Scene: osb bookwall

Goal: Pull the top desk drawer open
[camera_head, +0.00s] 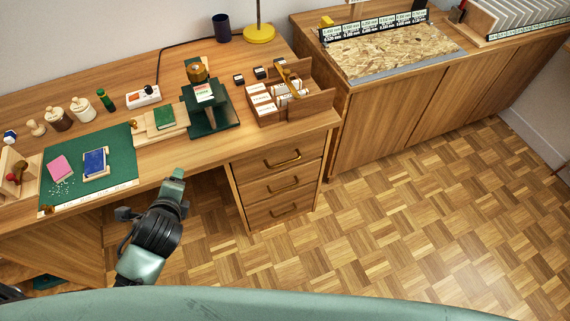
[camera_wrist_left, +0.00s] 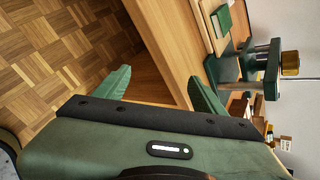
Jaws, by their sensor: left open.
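The top desk drawer (camera_head: 258,162) is the upper of three wooden drawers under the right part of the desk (camera_head: 190,157). It is closed, its front flush with the unit. Its curved brass handle (camera_head: 283,161) sits mid-front, with nothing touching it. My left gripper (camera_head: 176,177) is in front of the desk's edge, left of the drawers and apart from the handle. In the left wrist view its green fingers (camera_wrist_left: 160,88) are spread with nothing held between them. The drawer handle cannot be made out in that view. My right gripper is not in view.
The middle drawer (camera_head: 260,190) and bottom drawer (camera_head: 262,213) are closed. A green press (camera_head: 212,118) and a wooden card organizer (camera_head: 318,104) stand on the desktop. A low cabinet (camera_head: 372,125) adjoins on the right. The parquet floor (camera_head: 400,230) before the drawers is clear.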

